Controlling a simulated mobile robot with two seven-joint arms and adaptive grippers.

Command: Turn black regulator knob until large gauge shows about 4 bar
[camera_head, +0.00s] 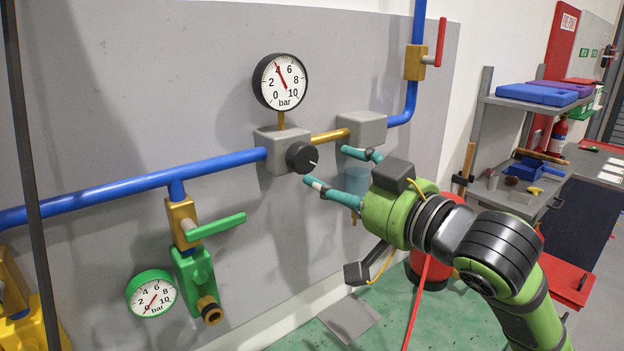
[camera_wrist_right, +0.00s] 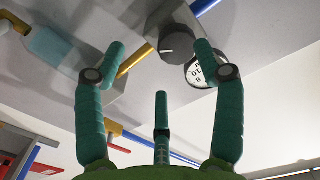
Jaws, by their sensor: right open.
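The black regulator knob (camera_head: 301,158) sits on the front of a grey block in the pipe line. Its white mark points right and slightly down. The large gauge (camera_head: 280,82) stands above it, with its red needle pointing up and slightly left, close to 4. My right gripper (camera_head: 326,166) is open and empty, just right of the knob with its fingers spread and apart from it. In the right wrist view, the knob (camera_wrist_right: 179,43) shows beyond the fingertips (camera_wrist_right: 160,50), nearer the right finger. The large gauge (camera_wrist_right: 203,72) is partly hidden by that finger. My left gripper is not in view.
A second grey block (camera_head: 362,128) with a clear bluish bowl (camera_head: 356,178) below stands behind my right fingers. A green-handled valve (camera_head: 215,228) and small green gauge (camera_head: 152,295) are lower left. A red-handled valve (camera_head: 415,62) is upper right.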

